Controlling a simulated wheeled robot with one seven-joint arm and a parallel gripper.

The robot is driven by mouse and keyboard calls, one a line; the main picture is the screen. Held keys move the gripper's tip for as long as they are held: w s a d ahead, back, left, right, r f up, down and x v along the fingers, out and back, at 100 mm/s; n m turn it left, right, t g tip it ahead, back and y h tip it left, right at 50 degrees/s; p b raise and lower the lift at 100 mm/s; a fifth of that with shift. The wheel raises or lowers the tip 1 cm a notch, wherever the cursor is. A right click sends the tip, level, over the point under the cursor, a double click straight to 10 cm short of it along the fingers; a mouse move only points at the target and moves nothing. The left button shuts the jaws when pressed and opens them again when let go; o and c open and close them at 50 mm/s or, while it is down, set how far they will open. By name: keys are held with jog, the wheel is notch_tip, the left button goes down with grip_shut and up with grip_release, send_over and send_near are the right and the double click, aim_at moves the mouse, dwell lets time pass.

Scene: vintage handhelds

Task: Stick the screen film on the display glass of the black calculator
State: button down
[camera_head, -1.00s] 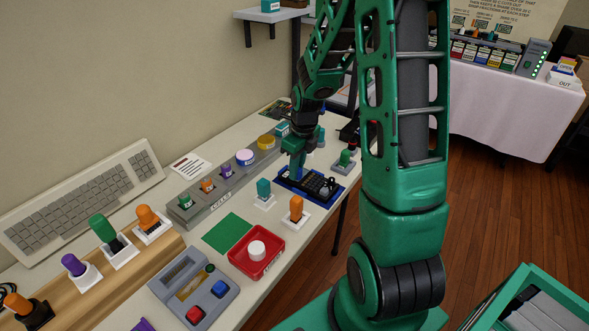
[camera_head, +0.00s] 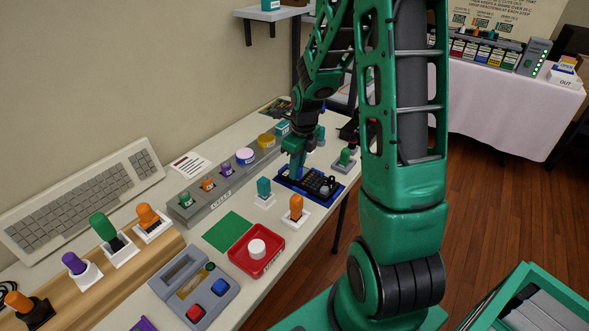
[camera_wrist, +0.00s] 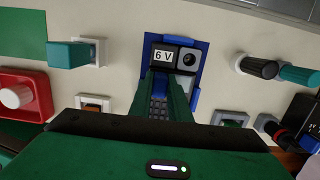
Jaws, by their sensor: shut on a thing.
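The black calculator (camera_head: 314,183) lies in a blue tray (camera_head: 336,198) on the long table. In the wrist view its keypad (camera_wrist: 159,106) shows between my fingers, and the blue tray (camera_wrist: 203,54) shows around it. My gripper (camera_head: 297,174) points down over the calculator's left end; in the wrist view its two green fingers (camera_wrist: 162,88) reach over the keypad. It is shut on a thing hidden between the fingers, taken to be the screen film. The display glass cannot be made out. A "6 V" label (camera_wrist: 163,55) and a grey round part (camera_wrist: 188,60) show beyond the fingertips.
A teal-handled piece (camera_head: 264,190) and an orange one (camera_head: 296,208) stand in white holders near the tray. A red tray (camera_head: 272,262) and a green mat (camera_head: 229,232) lie nearer. A grey rack (camera_head: 219,203) runs behind.

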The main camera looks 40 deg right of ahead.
jog(key=c, duration=1.6)
grip_release()
jog(key=shift+r, duration=3)
